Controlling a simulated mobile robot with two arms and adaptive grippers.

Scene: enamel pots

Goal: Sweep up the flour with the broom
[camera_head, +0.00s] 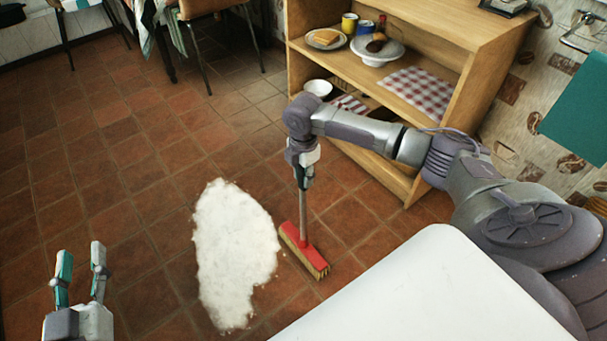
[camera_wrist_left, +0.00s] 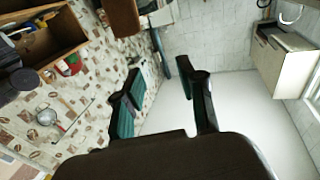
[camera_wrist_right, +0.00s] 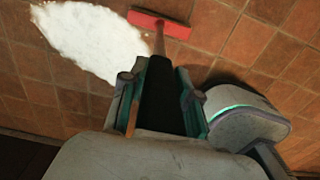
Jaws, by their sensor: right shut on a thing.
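The flour (camera_head: 232,252) is a white oblong heap on the tiled floor, and it also shows in the right wrist view (camera_wrist_right: 90,38). The broom (camera_head: 304,249) has a red head with pale bristles, standing on the floor just right of the flour with a small gap. Its red head also shows in the right wrist view (camera_wrist_right: 160,24). My right gripper (camera_head: 303,180) is shut on the broom's handle above the head; its fingers partly hide the handle. My left gripper (camera_head: 80,272) is open and empty at the lower left, with its fingers pointing up in the left wrist view (camera_wrist_left: 160,92).
A wooden shelf unit (camera_head: 440,65) with dishes and checkered cloths stands behind my right arm. A table and chairs (camera_head: 213,8) stand at the back left. My white base top fills the lower right. The tiled floor (camera_head: 100,150) to the left is clear.

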